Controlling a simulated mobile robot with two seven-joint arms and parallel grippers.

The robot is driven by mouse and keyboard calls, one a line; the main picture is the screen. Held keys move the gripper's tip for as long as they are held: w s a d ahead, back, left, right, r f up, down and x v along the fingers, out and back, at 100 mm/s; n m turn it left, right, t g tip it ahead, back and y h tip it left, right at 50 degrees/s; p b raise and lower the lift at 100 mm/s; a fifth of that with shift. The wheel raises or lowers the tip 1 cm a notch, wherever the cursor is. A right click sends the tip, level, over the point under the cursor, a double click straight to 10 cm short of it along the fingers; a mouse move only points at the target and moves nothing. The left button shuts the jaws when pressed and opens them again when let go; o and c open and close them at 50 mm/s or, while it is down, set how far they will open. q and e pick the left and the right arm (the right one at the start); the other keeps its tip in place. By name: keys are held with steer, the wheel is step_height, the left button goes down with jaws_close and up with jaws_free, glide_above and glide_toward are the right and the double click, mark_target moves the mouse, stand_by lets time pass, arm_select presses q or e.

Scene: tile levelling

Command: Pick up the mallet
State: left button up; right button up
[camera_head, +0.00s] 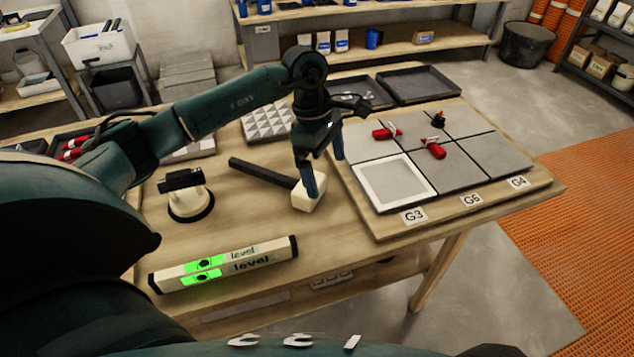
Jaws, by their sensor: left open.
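The mallet lies on the wooden table. Its black handle (261,171) points up and left, and its cream head (309,195) is at the right end. My left gripper (325,176) is open, with its fingers pointing down at the head end of the mallet. One finger overlaps the head in the picture, and the other is to the right, higher up. I cannot tell whether a finger touches the mallet. My right gripper is not in view.
A level (224,264) lies at the table's front. A suction cup tool (187,195) stands left of the mallet. A board of grey tiles (468,124) with red clips lies to the right. Dark trays (419,85) and a patterned tile (268,122) are behind.

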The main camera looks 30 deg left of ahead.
arm_select(q)
steer(key=w+a+r+y, duration=0.2)
steer(key=a, duration=0.4)
steer(key=shift+y, duration=0.3)
step_height(320, 180, down, 6)
steer(key=shift+s+a+f, duration=0.1)
steer(key=shift+s+f, duration=0.05)
steer(key=shift+w+f+p, duration=0.15)
steer(key=shift+f+p, duration=0.2)
steer(key=shift+f, duration=1.25)
steer(key=shift+w+f+p, duration=0.15)
steer(key=shift+f+p, duration=0.2)
steer(key=shift+f, duration=1.2)
steer(key=shift+r, duration=0.1)
steer(key=c, duration=1.2)
